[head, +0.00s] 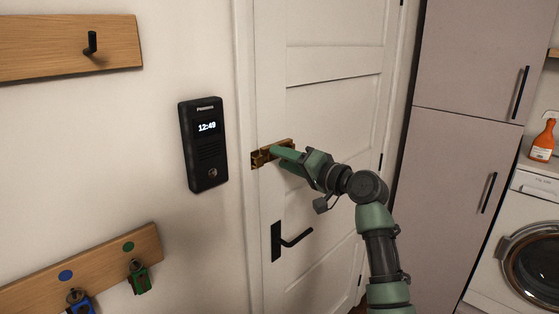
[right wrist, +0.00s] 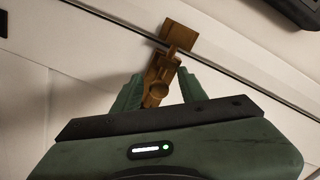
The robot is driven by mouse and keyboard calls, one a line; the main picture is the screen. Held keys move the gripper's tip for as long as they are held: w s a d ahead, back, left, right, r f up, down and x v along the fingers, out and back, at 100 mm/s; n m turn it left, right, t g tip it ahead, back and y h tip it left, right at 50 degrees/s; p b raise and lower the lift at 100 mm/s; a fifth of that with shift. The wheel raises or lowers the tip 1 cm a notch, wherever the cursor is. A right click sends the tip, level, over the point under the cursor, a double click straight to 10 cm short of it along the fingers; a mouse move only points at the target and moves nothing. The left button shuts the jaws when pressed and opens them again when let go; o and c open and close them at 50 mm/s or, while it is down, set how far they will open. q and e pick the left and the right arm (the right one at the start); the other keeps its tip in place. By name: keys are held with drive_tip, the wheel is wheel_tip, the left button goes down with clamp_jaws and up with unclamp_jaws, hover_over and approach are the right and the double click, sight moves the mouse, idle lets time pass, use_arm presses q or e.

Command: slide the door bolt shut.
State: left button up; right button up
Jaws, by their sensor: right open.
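The brass door bolt (head: 284,146) is mounted on the white door (head: 325,120) at the edge by the frame, above the black handle. A brass keeper (head: 257,160) sits on the frame beside it. In the right wrist view the bolt (right wrist: 160,78) points up to the keeper (right wrist: 179,37), with its knob between my fingers. My right gripper (head: 276,158) is at the bolt, with its jaws open around the brass parts; the right wrist view also shows its green fingers (right wrist: 158,92) apart. Whether they touch the bolt I cannot tell. My left gripper is not in view.
The black door handle (head: 288,238) juts out below the bolt. A black intercom (head: 203,144) hangs on the wall to the left. Wooden hook rails (head: 60,48) are further left. A tall cabinet (head: 460,150) and a washing machine (head: 525,240) stand at the right.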

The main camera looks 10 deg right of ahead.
sight(284, 161)
drive_tip(key=b+v, duration=0.2)
drive_tip(key=v, duration=0.4)
drive_tip(key=shift+s, duration=0.2)
drive_tip(key=shift+a+f, duration=0.1)
drive_tip(key=shift+a, duration=0.05)
